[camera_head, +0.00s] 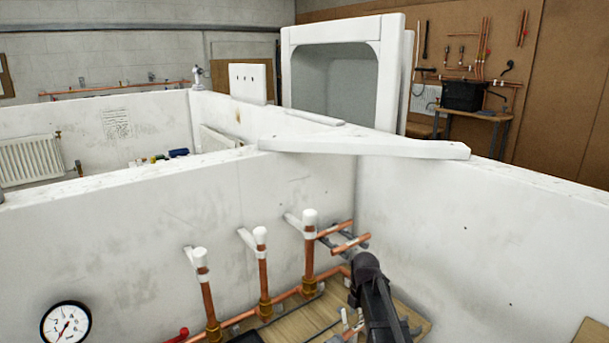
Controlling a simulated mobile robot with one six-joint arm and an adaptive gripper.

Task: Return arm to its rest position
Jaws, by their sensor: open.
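My arm comes up from the bottom edge, right of centre, as a dark rounded link. Grey finger parts of my gripper (345,238) show just past its upper end, small and partly hidden. They are spread apart, beside two short copper pipe stubs (349,243) near the wall corner. I cannot tell whether they touch the stubs. I see nothing held.
Several upright copper pipes with white caps (263,272) stand along the white bay wall (130,230). A pressure gauge (66,325) is at lower left. A white board (365,147) lies across the wall tops. A wooden board (408,318) lies below my arm.

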